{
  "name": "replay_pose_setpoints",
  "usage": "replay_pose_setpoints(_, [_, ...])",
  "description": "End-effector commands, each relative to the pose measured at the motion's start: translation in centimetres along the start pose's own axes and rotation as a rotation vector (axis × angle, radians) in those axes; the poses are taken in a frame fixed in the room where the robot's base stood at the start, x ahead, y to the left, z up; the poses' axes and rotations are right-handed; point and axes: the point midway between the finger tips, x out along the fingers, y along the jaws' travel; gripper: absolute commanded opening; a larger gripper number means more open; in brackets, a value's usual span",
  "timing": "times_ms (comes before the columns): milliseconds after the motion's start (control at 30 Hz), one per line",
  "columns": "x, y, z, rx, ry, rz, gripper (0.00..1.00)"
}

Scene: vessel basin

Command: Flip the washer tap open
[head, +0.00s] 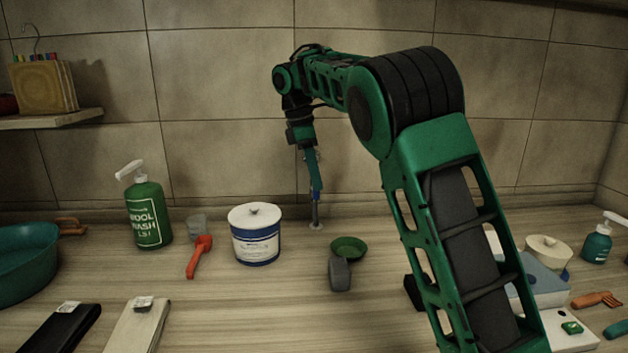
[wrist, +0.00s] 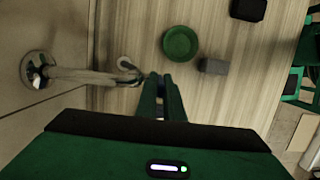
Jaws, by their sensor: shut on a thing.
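The washer tap is a chrome pipe with a round flange (wrist: 37,69) at the left of the wrist view. Its bar (wrist: 90,75) runs right to my fingertips. In the head view a thin chrome part of the tap (head: 316,215) shows just below my gripper, near the back of the counter. My gripper (wrist: 160,82) points down there, and it also shows in the head view (head: 317,190). Its two fingers are close together, shut on the tap's near end. The fingers hide the held part, so I cannot tell how far the tap is turned.
A green dish (head: 348,243) and grey block (head: 340,275) lie just right of the tap. The tiled wall (head: 220,160) is close behind.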

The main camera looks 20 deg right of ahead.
Motion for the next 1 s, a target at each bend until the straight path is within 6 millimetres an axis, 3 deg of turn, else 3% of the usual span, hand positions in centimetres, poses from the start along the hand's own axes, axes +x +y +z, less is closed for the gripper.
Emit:
replay_pose_setpoints(467, [-1.1, 0.3, 0.1, 0.002, 0.005, 0.010, 0.16])
replay_pose_setpoints(1000, [-9.3, 0.5, 0.1, 0.005, 0.006, 0.011, 0.16])
